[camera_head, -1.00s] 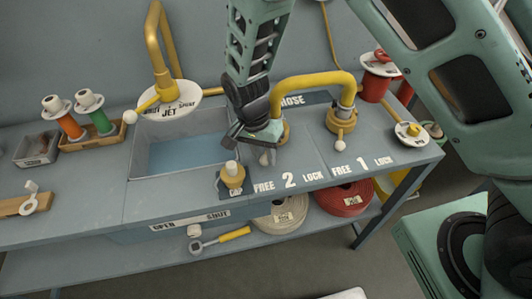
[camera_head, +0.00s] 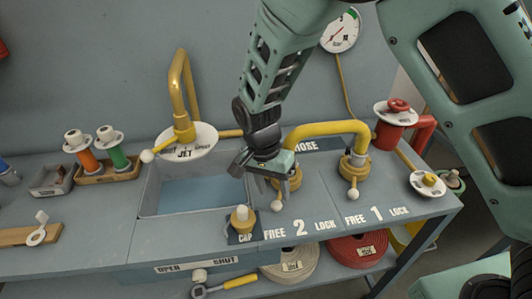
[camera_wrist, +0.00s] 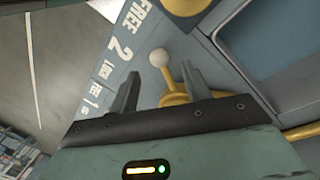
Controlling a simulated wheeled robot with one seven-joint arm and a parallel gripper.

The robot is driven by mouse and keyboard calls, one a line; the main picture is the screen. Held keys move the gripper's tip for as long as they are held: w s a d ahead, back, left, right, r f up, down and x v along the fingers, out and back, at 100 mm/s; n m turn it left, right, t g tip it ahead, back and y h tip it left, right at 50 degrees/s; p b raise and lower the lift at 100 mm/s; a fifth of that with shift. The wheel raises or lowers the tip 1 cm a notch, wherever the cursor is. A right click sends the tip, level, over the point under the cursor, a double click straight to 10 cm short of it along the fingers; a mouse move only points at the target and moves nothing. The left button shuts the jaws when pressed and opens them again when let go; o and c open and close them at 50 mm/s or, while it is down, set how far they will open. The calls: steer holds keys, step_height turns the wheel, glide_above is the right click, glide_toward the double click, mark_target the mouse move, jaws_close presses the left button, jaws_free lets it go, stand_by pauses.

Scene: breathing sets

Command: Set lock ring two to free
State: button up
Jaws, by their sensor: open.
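Lock ring two (camera_head: 290,181) is a brass collar under the left end of the yellow hose pipe, partly hidden by my gripper. Its short lever ends in a white ball (camera_head: 277,205), which shows above the word FREE in the FREE 2 LOCK label (camera_head: 300,228). My gripper (camera_head: 262,181) is open, just above and behind the ball in the head view. In the wrist view, the white ball (camera_wrist: 159,58) and its lever show between the two spread fingers of my gripper (camera_wrist: 158,72). I cannot tell whether a finger touches the lever.
Lock ring one (camera_head: 354,167), with its own ball lever, stands to the right under the yellow pipe (camera_head: 325,129). A brass cap (camera_head: 242,218) stands front left of ring two. The sink (camera_head: 150,205) and the jet spout (camera_head: 180,90) are to the left.

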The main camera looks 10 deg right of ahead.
step_height(320, 180, up, 13)
steer(key=w+a+b, duration=0.1)
steer(key=shift+w+a+f, duration=0.15)
steer(key=shift+w+a, duration=0.15)
steer(key=shift+a, duration=0.1)
steer(key=s+d+n+y, duration=0.1)
steer(key=s+d+n, duration=0.2)
steer(key=s+n, duration=0.4)
steer(key=s+d+r+n+t+y, duration=0.1)
steer(key=s+d+n, duration=0.2)
steer(key=s+n, duration=0.5)
steer(key=s, duration=0.7)
steer(key=shift+s+d+r, duration=0.15)
steer(key=shift+s, duration=0.15)
